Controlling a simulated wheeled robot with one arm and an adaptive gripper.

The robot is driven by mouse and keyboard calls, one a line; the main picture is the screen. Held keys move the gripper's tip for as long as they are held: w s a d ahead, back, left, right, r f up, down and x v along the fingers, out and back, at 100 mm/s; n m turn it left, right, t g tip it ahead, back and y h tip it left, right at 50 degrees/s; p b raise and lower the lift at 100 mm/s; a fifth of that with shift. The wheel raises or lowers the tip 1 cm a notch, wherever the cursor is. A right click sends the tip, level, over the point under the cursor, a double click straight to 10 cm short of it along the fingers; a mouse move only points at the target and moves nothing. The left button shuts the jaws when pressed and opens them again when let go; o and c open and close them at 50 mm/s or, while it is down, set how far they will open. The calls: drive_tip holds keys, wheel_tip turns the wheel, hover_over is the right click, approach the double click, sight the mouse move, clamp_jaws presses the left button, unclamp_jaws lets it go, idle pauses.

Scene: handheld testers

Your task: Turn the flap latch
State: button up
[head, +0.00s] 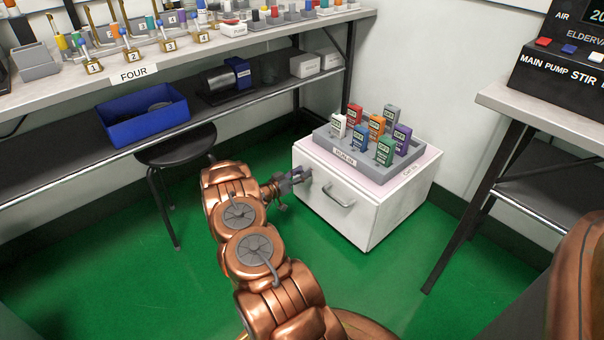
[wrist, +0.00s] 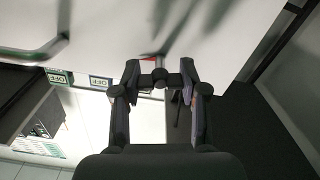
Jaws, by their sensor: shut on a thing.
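The white cabinet (head: 372,217) stands on the green floor, its front flap upright with a grey bar handle (head: 338,199). My gripper (head: 302,175) is at the upper left of that front. In the wrist view my gripper (wrist: 160,73) has its two fingers closed in on either side of a small dark latch (wrist: 160,79) with a round middle, and is shut on it. A small red mark (wrist: 149,58) shows on the white panel beside the latch. The bar handle also appears in the wrist view (wrist: 38,52). In the head view the latch is hidden by my gripper.
A grey tray marked RUN-IN (head: 345,153) with several coloured testers (head: 377,126) stands on the cabinet. A black stool (head: 177,147) is at left, under the bench shelf with a blue bin (head: 143,123). A bench leg (head: 470,210) stands at right. Green floor in front is clear.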

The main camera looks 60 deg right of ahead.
drive_tip(key=shift+s, duration=0.1)
drive_tip(key=shift+c, duration=1.3)
drive_tip(key=shift+m+p, duration=0.5)
drive_tip(key=shift+p, duration=0.1)
drive_tip(key=shift+s+m+p, duration=0.1)
drive_tip(key=shift+m+p, duration=0.2)
drive_tip(key=shift+m, duration=0.8)
drive_tip(key=o, duration=1.2)
drive_tip(key=shift+c, duration=0.2)
drive_tip(key=v, duration=1.2)
